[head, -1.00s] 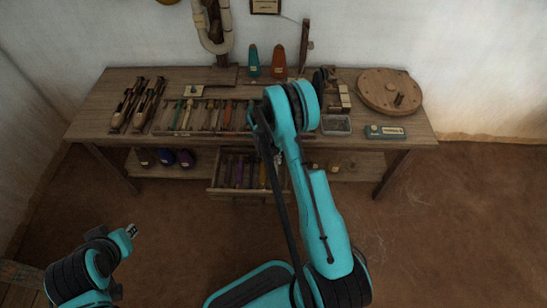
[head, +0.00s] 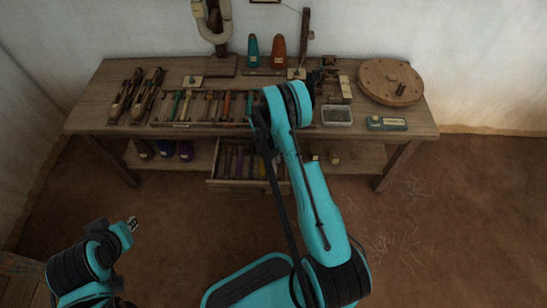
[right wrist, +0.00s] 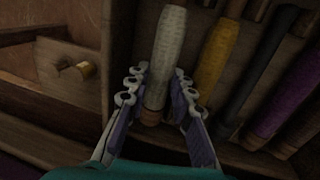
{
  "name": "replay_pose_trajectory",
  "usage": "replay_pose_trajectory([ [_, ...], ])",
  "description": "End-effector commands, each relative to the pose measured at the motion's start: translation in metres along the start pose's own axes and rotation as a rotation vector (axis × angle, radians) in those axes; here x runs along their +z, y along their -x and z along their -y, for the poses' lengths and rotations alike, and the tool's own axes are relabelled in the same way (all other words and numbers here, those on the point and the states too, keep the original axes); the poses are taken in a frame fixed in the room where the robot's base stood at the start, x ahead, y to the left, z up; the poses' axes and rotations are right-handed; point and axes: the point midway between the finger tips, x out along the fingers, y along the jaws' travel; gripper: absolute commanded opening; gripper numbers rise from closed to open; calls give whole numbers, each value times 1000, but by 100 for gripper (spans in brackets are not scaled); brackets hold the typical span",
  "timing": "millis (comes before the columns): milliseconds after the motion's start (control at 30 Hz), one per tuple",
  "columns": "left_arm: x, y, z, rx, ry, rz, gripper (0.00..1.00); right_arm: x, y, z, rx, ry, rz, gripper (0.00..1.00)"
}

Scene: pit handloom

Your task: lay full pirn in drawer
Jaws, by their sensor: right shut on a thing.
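The full pirn (right wrist: 166,50), pale and wound with whitish thread, lies between the two fingers of my right gripper (right wrist: 161,76) in the right wrist view. The fingers are shut on it near its brown lower end. It is at the open drawer (head: 228,184), beside a yellow pirn (right wrist: 217,52) and parallel to it. I cannot tell whether it touches the drawer floor. In the head view my right arm hides the pirn and most of that gripper. My left gripper (head: 133,224) is away from the table at the lower left; its jaw opening is too small to judge.
More pirns, one dark (right wrist: 262,70) and one purple (right wrist: 278,104), lie in the drawer. The table (head: 405,152) above carries a rack of pirns, shuttles and a round wooden disc (head: 390,80).

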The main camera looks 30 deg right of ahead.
Motion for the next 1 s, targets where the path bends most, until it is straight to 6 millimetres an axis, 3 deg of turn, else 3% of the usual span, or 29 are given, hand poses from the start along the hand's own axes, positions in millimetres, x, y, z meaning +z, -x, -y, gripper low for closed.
replay_pose_trajectory([
  [200,0,0,0,0,0,0,20,0,0,0,0,0,0,0],
  [233,0,0,0,0,0,0,20,0,0,0,0,0,0,28],
  [300,0,0,0,0,0,0,20,0,0,0,0,0,0,46],
  [533,0,0,0,0,0,0,20,0,0,0,0,0,0,47],
  [600,0,0,0,0,0,0,20,0,0,0,0,0,0,60],
  [1000,-1,2,0,0,0,0,20,0,4,-1,0,0,0,60],
])
